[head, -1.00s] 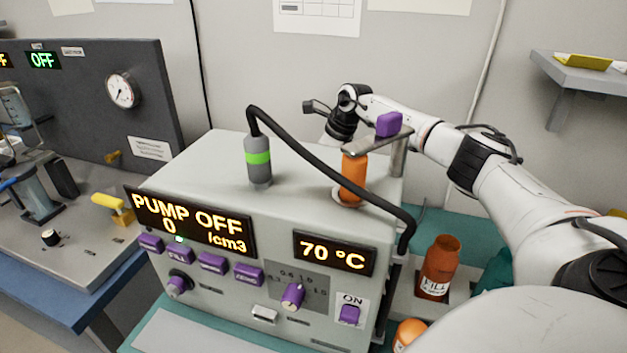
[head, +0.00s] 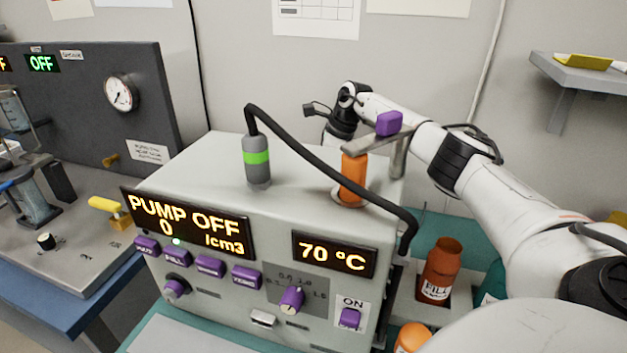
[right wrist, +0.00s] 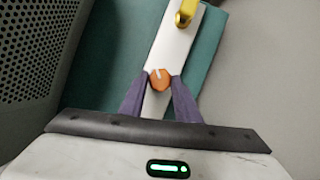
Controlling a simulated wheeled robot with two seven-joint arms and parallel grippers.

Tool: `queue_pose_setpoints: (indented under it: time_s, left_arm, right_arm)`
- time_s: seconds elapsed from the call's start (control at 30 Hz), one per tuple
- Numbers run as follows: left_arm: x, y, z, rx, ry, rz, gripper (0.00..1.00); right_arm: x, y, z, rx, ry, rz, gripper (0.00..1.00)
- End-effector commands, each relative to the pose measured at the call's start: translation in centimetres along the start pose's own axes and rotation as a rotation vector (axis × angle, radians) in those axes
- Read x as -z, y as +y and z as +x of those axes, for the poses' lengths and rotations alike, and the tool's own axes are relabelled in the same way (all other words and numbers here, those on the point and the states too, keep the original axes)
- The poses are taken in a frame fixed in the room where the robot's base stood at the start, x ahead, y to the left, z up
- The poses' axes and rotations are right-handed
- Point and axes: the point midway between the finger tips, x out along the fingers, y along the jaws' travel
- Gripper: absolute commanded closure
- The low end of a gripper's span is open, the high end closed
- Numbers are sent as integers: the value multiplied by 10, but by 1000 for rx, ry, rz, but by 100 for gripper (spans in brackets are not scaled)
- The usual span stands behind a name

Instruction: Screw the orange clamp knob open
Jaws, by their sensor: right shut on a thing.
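The round orange clamp knob (right wrist: 160,79), with a pale mark on its face, shows in the right wrist view. It sits over a long white piece (right wrist: 181,45), between the two purple fingers of my right gripper (right wrist: 160,84). The fingers are shut on it from both sides. In the head view my right arm reaches behind the pump machine (head: 215,150), and the fingers and the knob are hidden there. My left gripper is not in view.
A black hose (head: 330,155) arches over the top. A brown FILL bottle (head: 440,270) stands at right.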

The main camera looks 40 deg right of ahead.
Motion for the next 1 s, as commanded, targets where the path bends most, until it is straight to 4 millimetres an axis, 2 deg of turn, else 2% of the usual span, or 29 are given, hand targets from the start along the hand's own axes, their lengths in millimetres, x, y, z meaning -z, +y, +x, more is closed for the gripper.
queue_pose_setpoints:
  time_s: [0.03, 0.13, 0.5, 0.57, 0.9, 1.0]
  left_arm:
    - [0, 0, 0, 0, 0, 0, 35]
    - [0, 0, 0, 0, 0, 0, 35]
    - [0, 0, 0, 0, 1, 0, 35]
    - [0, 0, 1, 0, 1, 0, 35]
    - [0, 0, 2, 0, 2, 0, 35]
    - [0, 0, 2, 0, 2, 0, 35]
  right_arm:
    - [0, -1, -1, 3, 0, 0, 67]
    - [0, -1, -1, 3, 0, 0, 52]
    - [0, -1, -6, 3, -1, 0, 52]
    - [0, -1, -13, 4, -2, 1, 52]
    - [0, -1, -78, 6, -3, 1, 52]
    - [-1, -1, -92, 4, -2, 1, 52]
